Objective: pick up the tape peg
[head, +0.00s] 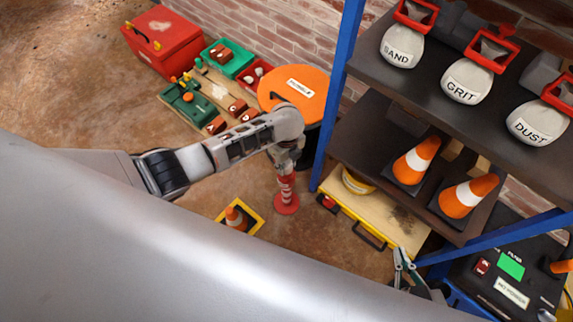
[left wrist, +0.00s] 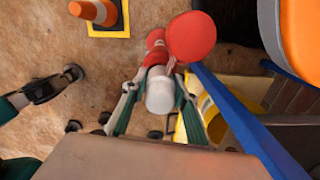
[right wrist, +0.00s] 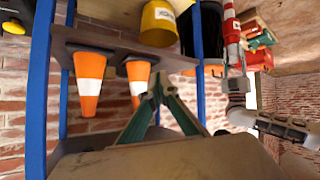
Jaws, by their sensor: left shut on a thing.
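The tape peg (head: 287,188) is red and white striped with a round red base. My left gripper (head: 286,165) is shut on its upper part and holds it upright, base down, over the floor beside the shelf. I cannot tell whether the base touches the floor. In the left wrist view the peg's red base (left wrist: 191,37) shows beyond the fingers, with its pale end between them. The peg (right wrist: 232,40) also shows in the right wrist view. My right gripper (head: 404,268) is near the lower shelf, its fingertips together (right wrist: 158,88) and nothing between them.
A blue-framed shelf (head: 338,75) stands close to the right of the peg, with labelled weights and striped cones (head: 416,160). An orange-topped drum (head: 300,85) is behind. A small cone (head: 236,217) stands on a yellow-edged square at left. Bare floor lies around the peg.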

